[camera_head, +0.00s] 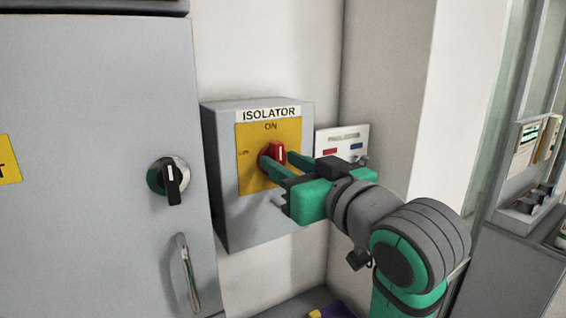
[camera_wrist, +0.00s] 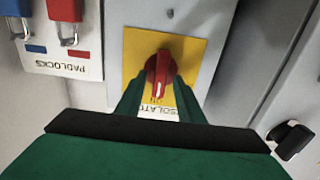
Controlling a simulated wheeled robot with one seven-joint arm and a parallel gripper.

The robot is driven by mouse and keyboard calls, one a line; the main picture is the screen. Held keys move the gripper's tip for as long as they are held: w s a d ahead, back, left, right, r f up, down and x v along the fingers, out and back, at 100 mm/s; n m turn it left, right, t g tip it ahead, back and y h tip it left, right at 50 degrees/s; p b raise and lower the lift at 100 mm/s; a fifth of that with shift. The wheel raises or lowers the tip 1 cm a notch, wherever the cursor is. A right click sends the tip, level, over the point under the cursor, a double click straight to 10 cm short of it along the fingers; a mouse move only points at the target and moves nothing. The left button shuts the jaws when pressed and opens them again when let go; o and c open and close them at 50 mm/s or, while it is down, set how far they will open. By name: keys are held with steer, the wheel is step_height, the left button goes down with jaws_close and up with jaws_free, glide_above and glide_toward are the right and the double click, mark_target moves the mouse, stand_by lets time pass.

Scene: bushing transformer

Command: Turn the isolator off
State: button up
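The isolator (camera_head: 258,228) is a grey wall box with a yellow plate marked ON at the top. Its red knob (camera_head: 278,153) sits on the plate, with its white mark toward ON. The wrist view shows the knob (camera_wrist: 158,72) upside down, its mark toward the ON lettering. My gripper (camera_head: 276,160) reaches in from the right, with its green fingers on either side of the knob. In the wrist view the fingers (camera_wrist: 158,88) stand apart, with narrow yellow gaps beside the knob. Contact cannot be made out. The lower plate lettering is partly hidden.
A grey cabinet (camera_head: 90,130) with a black rotary switch (camera_head: 172,181) and a handle (camera_head: 187,272) stands at left. A padlock board (camera_wrist: 60,62) with red and blue padlocks is beside the isolator. A wall corner is close behind my arm.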

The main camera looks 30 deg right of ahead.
steer(key=shift+w, duration=0.5)
jaws_close()
